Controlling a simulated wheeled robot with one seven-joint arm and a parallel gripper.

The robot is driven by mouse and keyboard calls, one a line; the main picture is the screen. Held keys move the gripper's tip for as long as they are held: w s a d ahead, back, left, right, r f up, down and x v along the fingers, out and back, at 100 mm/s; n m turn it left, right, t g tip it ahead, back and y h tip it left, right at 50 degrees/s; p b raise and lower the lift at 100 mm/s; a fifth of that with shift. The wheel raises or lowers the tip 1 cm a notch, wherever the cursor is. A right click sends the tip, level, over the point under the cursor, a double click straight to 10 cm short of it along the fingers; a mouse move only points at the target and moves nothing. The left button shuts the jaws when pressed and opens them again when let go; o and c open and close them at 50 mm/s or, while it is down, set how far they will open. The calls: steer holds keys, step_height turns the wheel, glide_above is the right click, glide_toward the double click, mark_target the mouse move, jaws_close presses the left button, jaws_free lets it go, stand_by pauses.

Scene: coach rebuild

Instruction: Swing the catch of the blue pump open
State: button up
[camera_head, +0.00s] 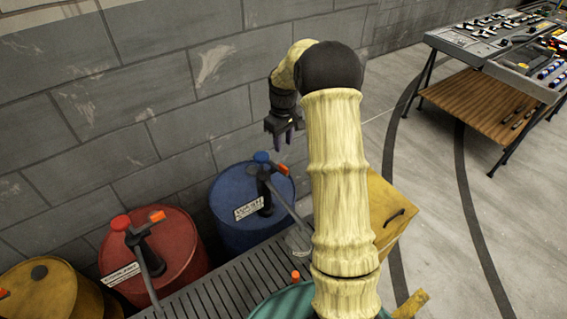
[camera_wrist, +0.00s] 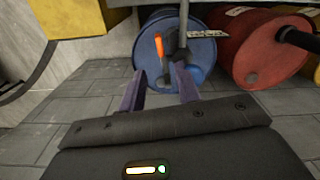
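The blue pump (camera_head: 265,190) stands on the lid of a blue drum (camera_head: 232,218), with a dark body, a blue cap (camera_head: 261,157) and a long grey tube slanting to the lower right. Its orange catch (camera_head: 283,169) sticks out to the right of the cap. In the wrist view the orange catch (camera_wrist: 159,45) shows beyond the fingers, and the blue drum (camera_wrist: 205,48) behind it. My gripper (camera_head: 283,142) is above the pump, apart from it. In the wrist view my gripper (camera_wrist: 160,90) has its two purple fingers spread, with nothing between them.
A red drum (camera_head: 185,245) with a similar pump (camera_head: 140,245) stands to the left, and a yellow drum (camera_head: 50,285) beyond it. A slatted grey platform (camera_head: 230,290) lies in front. A yellow box (camera_head: 385,220) is at right. A stone wall runs behind.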

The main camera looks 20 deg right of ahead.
mark_target(284, 166)
step_height(284, 166, down, 11)
steer(key=shift+r+p, duration=0.1)
steer(key=shift+p, duration=1.1)
jaws_close()
